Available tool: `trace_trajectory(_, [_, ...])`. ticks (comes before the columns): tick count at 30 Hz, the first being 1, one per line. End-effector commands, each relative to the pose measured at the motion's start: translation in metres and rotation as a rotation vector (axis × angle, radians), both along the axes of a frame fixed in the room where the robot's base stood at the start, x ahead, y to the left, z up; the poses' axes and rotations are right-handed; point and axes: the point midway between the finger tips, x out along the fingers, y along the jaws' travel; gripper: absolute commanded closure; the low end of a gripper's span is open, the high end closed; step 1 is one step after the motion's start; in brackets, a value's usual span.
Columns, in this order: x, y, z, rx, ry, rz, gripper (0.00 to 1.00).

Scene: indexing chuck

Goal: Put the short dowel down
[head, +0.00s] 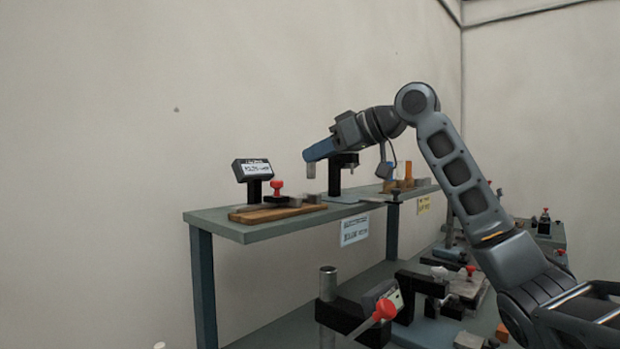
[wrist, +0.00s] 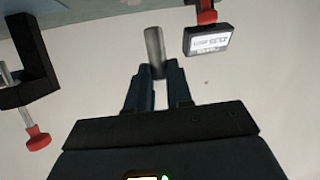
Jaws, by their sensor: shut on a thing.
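The short dowel is a plain grey metal cylinder. In the head view the dowel (head: 311,170) points down from the tip of my gripper (head: 314,157), above the raised shelf, with a gap below it. In the wrist view my gripper (wrist: 158,76) is shut on one end of the dowel (wrist: 153,44), and the rest of it sticks out past the fingertips. The gripped end is hidden between the fingers.
A raised shelf (head: 240,230) carries a wooden board (head: 275,213), a red-knobbed clamp (head: 276,187), a display (head: 252,169) and a black stand (head: 336,178). Coloured blocks (head: 400,184) stand at its right. A lower bench holds a red-handled fixture (head: 385,308) and other clamps.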

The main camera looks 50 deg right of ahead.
Motion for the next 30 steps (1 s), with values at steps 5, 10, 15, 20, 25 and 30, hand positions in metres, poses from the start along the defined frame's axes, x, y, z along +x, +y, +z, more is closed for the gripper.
trace_trajectory(5, [0.008,0.016,-0.010,-0.001,0.000,0.000,1.00])
trace_trajectory(10, [0.008,0.016,-0.020,0.002,0.002,-0.002,1.00])
trace_trajectory(15, [0.008,0.016,-0.043,0.001,0.002,-0.003,1.00])
trace_trajectory(20, [0.009,0.017,-0.052,-0.001,-0.001,-0.001,1.00])
trace_trajectory(25, [0.009,0.017,-0.052,-0.001,-0.001,-0.001,1.00])
trace_trajectory(30, [0.009,0.017,-0.054,0.000,0.000,-0.001,0.75])
